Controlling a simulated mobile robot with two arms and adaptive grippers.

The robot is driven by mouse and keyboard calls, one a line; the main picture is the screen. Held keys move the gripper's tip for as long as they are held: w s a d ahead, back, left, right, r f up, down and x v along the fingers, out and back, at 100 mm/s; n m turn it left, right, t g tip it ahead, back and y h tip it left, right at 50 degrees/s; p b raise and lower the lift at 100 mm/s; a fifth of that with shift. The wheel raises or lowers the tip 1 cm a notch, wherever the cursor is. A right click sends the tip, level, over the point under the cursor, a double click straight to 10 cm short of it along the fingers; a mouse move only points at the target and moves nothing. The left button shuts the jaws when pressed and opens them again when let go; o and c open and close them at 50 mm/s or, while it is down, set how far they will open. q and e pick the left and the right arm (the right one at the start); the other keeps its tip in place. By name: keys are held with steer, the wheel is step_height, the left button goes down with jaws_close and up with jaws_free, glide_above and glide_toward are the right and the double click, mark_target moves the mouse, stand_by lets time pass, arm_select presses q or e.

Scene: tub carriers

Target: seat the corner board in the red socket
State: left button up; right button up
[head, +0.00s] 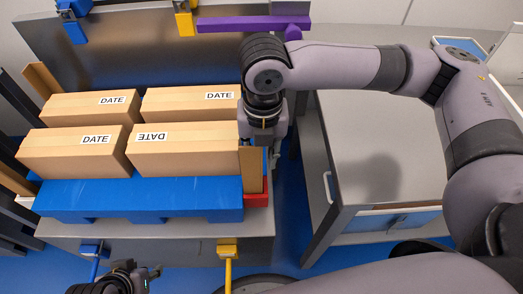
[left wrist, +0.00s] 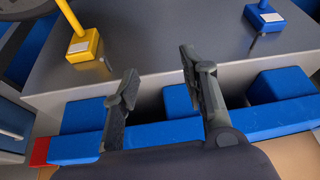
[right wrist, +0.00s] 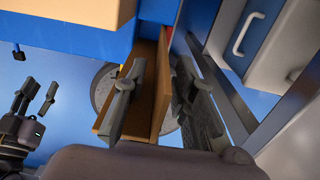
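The corner board (head: 251,168), a tall brown angled strip, stands upright at the front right corner of the box stack. The red socket (head: 257,199) is at the blue pallet's right corner, directly below it. How deep the board's foot sits is unclear. My right gripper (head: 276,150) is beside the board. In the right wrist view its fingers (right wrist: 160,85) are spread, with the board (right wrist: 140,90) between and behind them; contact is unclear. My left gripper (head: 140,274) is low at the front, open and empty, also in the left wrist view (left wrist: 158,72).
Four cartons labelled DATE (head: 175,160) stand on the blue pallet (head: 140,198). A purple bar (head: 252,24) lies behind. A grey cabinet (head: 375,140) stands close on the right, across a narrow gap.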

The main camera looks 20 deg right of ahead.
steer(key=shift+r, duration=0.1)
step_height(320, 180, up, 7)
steer(key=p, duration=0.2)
steer(key=shift+p, duration=0.4)
step_height(320, 180, up, 4)
steer(key=shift+p, duration=0.6)
arm_select(q)
steer(key=shift+g, duration=0.7)
steer(key=shift+s+a+f, duration=0.1)
steer(key=shift+f, duration=1.1)
steer(key=shift+s+f, duration=0.1)
steer(key=shift+f, duration=1.1)
arm_select(e)
steer(key=shift+s+r, duration=0.1)
steer(key=shift+r, duration=0.45)
arm_select(q)
steer(key=shift+s, duration=0.1)
